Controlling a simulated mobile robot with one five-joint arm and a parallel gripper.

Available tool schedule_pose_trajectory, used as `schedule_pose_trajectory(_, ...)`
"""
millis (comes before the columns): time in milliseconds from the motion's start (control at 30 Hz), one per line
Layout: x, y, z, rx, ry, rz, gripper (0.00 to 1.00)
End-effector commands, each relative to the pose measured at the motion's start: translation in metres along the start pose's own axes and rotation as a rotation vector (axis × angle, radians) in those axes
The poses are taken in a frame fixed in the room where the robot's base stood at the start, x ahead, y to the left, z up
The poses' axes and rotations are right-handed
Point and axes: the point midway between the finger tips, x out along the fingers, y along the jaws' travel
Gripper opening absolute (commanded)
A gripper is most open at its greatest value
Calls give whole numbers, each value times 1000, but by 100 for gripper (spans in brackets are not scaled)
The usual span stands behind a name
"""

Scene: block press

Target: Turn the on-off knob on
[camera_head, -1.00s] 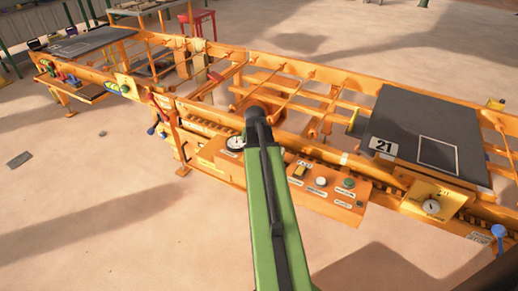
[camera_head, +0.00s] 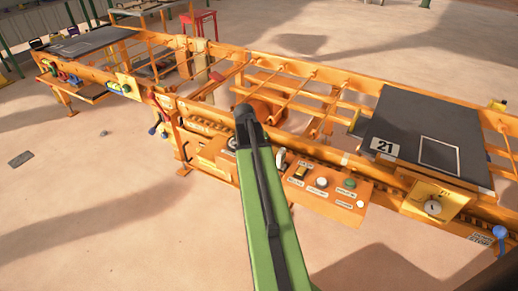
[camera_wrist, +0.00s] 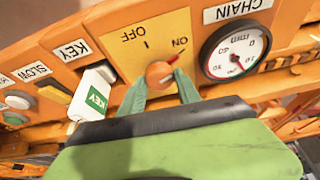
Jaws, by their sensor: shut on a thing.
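The on-off knob (camera_wrist: 159,74) is a round orange knob on a yellow plate (camera_wrist: 190,18) marked ON and OFF, which appears upside down in the wrist view. Its red pointer (camera_wrist: 172,59) points up and right toward the ON label (camera_wrist: 179,43). My gripper (camera_wrist: 160,84) has its two green fingers on either side of the knob and is shut on it. The fingers hide part of the knob's lower sides. In the head view my green arm covers the knob and the gripper.
A white-and-green key (camera_wrist: 93,93) sticks out left of the knob, near the left finger. A round dial gauge (camera_wrist: 235,50) marked CHAIN is to the right. A button panel (camera_head: 325,186) stands right of my arm. The orange conveyor frame (camera_head: 290,70) runs behind.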

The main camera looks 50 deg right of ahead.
Motion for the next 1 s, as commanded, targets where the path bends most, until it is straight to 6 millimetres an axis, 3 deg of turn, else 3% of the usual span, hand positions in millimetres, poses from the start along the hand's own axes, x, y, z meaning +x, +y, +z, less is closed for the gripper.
schedule_pose_trajectory(233,0,2,-1,2,1,4,0)
schedule_pose_trajectory(267,0,2,-1,1,1,4,40)
schedule_pose_trajectory(400,0,2,-1,1,1,3,59)
schedule_pose_trajectory(767,-2,1,-1,0,0,1,60)
schedule_pose_trajectory(1000,-35,1,-3,0,0,1,60)
